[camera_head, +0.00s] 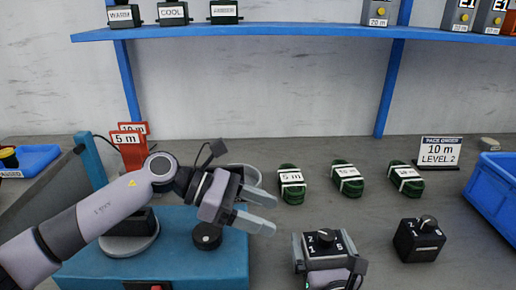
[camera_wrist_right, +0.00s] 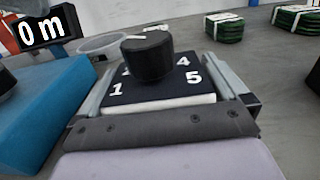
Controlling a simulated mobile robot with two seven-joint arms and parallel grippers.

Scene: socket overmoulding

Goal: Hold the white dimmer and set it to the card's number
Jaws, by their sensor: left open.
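The white dimmer (camera_head: 323,244) has a dark numbered top face with a black knob. It shows close up in the right wrist view (camera_wrist_right: 160,98), with the numbers 1, 4 and 5 readable around the knob (camera_wrist_right: 147,55). My right gripper (camera_head: 325,262) has its fingers along both sides of the dimmer and is shut on it. The knob's setting cannot be read clearly. My left gripper (camera_head: 268,213) is open and empty, to the upper left of the dimmer. The card (camera_head: 440,152) at the back right reads "10 m LEVEL 2".
A black dimmer (camera_head: 419,240) stands right of the held one. Several green cable bundles (camera_head: 347,179) lie behind. A blue bin (camera_head: 492,190) is at the right edge. A blue machine base (camera_head: 205,268) with a black knob lies under my left arm.

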